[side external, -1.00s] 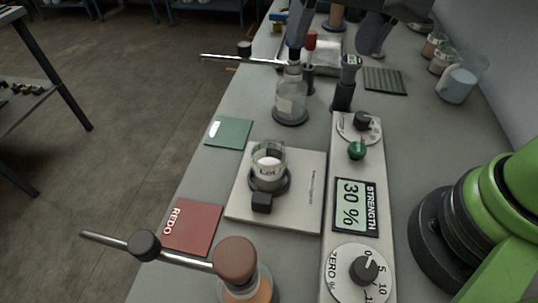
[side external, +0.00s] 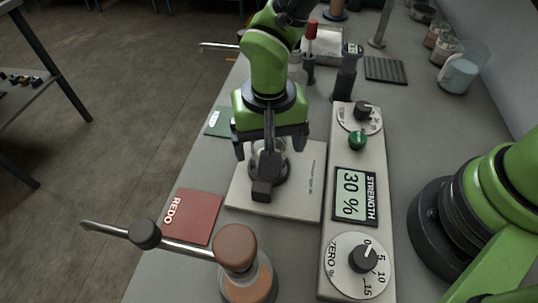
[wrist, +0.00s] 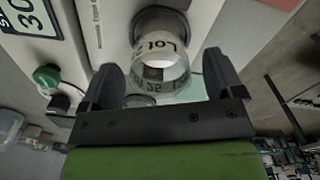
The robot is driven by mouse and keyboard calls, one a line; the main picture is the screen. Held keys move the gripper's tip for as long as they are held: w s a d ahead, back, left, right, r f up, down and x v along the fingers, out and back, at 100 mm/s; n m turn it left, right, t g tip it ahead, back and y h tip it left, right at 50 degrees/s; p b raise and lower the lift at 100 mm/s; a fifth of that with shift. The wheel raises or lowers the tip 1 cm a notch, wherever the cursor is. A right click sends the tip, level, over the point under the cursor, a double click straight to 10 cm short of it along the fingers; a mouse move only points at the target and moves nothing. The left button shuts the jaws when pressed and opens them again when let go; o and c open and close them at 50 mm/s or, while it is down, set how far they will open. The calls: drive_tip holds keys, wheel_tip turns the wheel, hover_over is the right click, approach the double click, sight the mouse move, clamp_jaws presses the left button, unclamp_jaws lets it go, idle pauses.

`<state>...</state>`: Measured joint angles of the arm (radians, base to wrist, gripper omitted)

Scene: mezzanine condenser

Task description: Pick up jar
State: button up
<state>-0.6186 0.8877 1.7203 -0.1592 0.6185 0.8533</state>
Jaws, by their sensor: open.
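The jar (side external: 268,160) is a small clear glass vessel with a printed label. It sits in a dark round holder on a white plate (side external: 296,190), partly hidden behind my gripper (side external: 270,152) in the side view. In the wrist view the jar (wrist: 160,58) shows its lettering and pale contents, and appears between the two fingers of my gripper (wrist: 161,64). The gripper is open, with a gap on each side of the jar. I cannot tell how far down the jar the fingertips reach.
A control panel (side external: 335,230) with dials and a 30 % display lies right of the plate. A dark upright probe (side external: 345,75) stands behind it.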

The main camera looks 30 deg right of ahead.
drive_tip(key=shift+f, duration=2)
drive_tip(key=c, duration=1)
drive_tip(key=shift+c, duration=0.2)
drive_tip(key=shift+r, duration=0.15)
